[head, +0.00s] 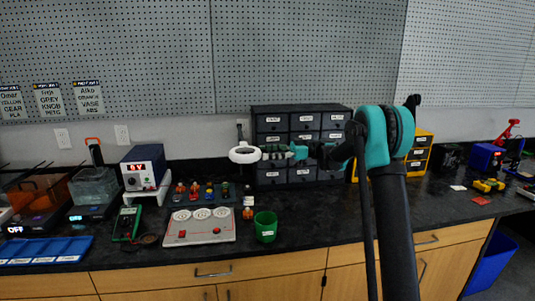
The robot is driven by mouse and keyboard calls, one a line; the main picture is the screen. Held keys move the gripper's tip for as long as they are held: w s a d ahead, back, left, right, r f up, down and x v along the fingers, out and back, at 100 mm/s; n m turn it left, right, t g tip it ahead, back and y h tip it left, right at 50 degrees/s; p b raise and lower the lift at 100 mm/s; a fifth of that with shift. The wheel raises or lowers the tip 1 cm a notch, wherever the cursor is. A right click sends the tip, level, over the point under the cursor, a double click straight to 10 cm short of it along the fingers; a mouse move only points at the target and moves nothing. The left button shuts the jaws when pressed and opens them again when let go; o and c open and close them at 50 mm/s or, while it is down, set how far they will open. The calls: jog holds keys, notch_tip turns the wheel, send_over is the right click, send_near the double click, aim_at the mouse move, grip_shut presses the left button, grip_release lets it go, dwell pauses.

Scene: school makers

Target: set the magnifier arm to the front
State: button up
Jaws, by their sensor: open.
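The magnifier (235,156) is a white ring head near the middle of the bench, in front of the left side of the dark drawer cabinet. A short dark upright shows just above the ring. My gripper (287,152) reaches in from the right at about the ring's height. Its fingers point left, just right of the ring; they look open, and I see nothing held in them. I cannot tell whether a fingertip touches the ring. The rest of the magnifier's arm is hard to make out against the dark cabinet.
A green cup (265,227) stands below the ring near the bench's front edge. The labelled drawer cabinet (301,110) stands behind my gripper. Bare black bench (325,215) lies right of the cup.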

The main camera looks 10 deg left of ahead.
jog(key=v, duration=1.2)
jog(key=shift+s, duration=0.1)
